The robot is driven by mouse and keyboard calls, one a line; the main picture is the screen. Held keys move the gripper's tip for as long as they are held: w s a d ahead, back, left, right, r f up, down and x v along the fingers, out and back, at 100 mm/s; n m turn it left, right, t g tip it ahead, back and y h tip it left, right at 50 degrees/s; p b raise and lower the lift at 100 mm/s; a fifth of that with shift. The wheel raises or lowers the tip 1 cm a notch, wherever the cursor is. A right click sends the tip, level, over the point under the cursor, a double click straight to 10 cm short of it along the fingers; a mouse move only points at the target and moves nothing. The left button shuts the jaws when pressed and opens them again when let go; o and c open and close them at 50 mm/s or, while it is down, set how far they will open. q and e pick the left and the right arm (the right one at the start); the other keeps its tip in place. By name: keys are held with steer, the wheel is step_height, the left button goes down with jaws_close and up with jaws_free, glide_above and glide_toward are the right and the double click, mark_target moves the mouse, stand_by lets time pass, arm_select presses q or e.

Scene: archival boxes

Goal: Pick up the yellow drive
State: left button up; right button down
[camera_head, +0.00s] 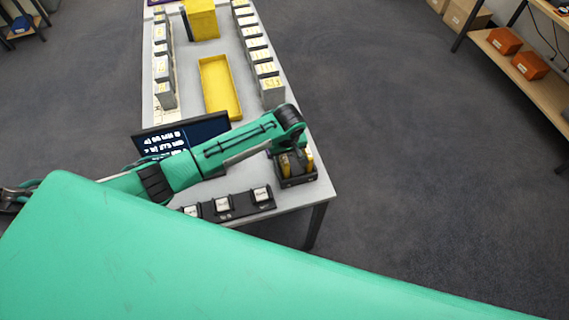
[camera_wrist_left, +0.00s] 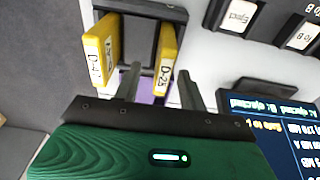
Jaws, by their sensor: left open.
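Two yellow drives stand side by side in a black dock (camera_head: 296,182) at the near right corner of the table. In the left wrist view one drive (camera_wrist_left: 166,62) is labelled D-25, and the other drive (camera_wrist_left: 101,48) has a partly readable label starting with D. My left gripper (camera_wrist_left: 159,78) is open, its two dark fingers on either side of the D-25 drive in the picture. I cannot tell how far along the drive they reach. In the head view my left arm covers the fingers. My right gripper is not in view.
A row of labelled buttons (camera_head: 223,206) and a dark screen (camera_head: 186,134) are beside the dock. Farther along the table (camera_head: 187,92) are a yellow tray (camera_head: 219,86), a yellow box (camera_head: 202,19) and rows of grey boxes. A shelf with orange boxes (camera_head: 529,66) stands right.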

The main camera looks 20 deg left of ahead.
arm_select(q)
steer(key=shift+a+f+p, duration=0.15)
steer(key=shift+f+p, duration=0.15)
steer(key=shift+f, duration=0.7)
steer(key=shift+a+f+p, duration=0.1)
steer(key=shift+f+p, duration=0.2)
steer(key=shift+f, duration=0.7)
jaws_close()
steer(key=shift+w+r, duration=0.1)
